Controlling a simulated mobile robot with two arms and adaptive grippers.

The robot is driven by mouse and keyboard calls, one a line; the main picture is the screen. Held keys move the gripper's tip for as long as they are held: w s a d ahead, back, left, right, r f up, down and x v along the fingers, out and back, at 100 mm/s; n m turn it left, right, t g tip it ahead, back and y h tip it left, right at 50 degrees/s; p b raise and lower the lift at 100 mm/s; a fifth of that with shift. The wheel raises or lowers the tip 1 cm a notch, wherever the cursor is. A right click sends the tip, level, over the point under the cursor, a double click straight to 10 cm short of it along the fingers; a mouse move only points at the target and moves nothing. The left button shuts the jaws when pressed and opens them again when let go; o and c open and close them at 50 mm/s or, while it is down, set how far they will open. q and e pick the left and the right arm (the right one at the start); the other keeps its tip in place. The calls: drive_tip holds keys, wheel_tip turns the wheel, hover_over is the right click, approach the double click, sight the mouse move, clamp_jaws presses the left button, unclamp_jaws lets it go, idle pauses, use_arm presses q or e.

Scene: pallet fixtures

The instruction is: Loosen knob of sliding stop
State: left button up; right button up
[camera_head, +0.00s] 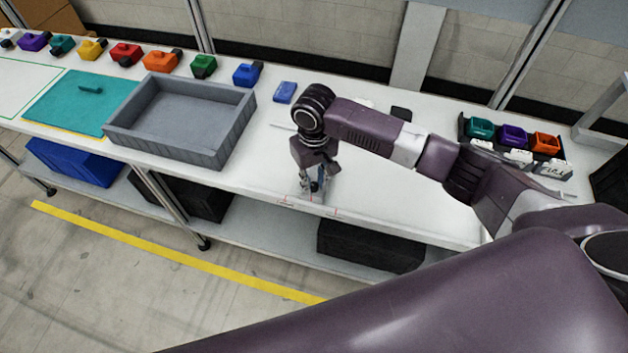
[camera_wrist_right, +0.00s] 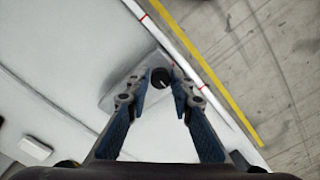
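The black knob (camera_wrist_right: 161,77) has a pale line on it and sits on the grey sliding stop (camera_wrist_right: 117,94) near the table edge. My right gripper (camera_wrist_right: 161,84) points down, its two blue-grey fingers apart on either side of the knob. A small gap seems to show between the fingertips and the knob; I cannot tell if either touches it. In the head view my right gripper (camera_head: 312,190) is at the front edge of the table and hides most of the stop. My left gripper is not in view.
A white rail (camera_wrist_right: 185,48) with red marks runs along the table edge. A grey tray (camera_head: 180,145) and a teal mat (camera_head: 75,105) lie to the left. Several coloured blocks line the back. A dark rack (camera_head: 510,145) holds more at right. The table around the gripper is mostly clear.

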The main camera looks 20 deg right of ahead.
clamp_jaws()
drive_tip(key=shift+r, duration=0.1)
